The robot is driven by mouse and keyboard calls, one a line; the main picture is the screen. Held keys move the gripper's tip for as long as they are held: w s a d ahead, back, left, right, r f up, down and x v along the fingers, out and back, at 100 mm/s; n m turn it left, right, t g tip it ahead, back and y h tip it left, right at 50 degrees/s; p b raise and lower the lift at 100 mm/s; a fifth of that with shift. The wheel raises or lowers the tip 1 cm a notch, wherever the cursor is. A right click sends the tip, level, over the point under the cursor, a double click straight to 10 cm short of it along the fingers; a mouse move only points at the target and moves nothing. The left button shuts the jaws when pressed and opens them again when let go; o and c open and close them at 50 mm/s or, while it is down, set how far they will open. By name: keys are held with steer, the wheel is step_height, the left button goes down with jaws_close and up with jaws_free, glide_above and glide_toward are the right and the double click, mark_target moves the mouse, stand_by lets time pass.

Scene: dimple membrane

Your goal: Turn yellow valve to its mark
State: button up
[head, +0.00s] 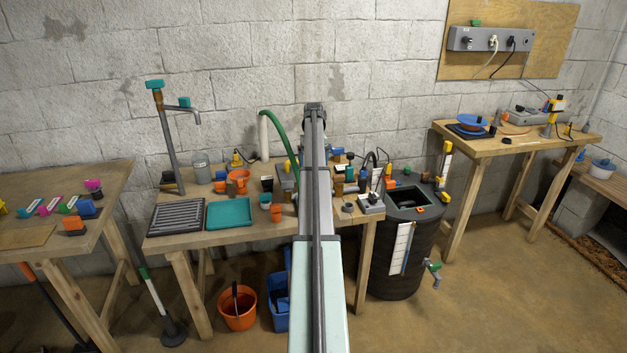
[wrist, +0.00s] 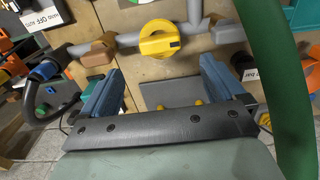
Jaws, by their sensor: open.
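The yellow valve (wrist: 158,40) is a round knob with a raised grip bar, set on a grey pipe in front of a wooden board. It sits near the top middle of the wrist view, with a small dark marking at its right edge. My gripper (wrist: 160,88) is open, with its two blue fingers spread wide. The valve lies beyond the fingertips, between their lines, and nothing is held. I cannot make out a clear target mark. In the head view my arm hides the area around the valve.
A green hose (wrist: 292,100) runs close along the right of my gripper. In the head view, a teal tray (head: 229,214) and a dark barrel (head: 385,265) stand either side of my arm.

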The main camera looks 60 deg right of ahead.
step_height(320, 180, down, 9)
steer(key=shift+r, duration=0.15)
stand_by(0.4)
steer(key=c, duration=1)
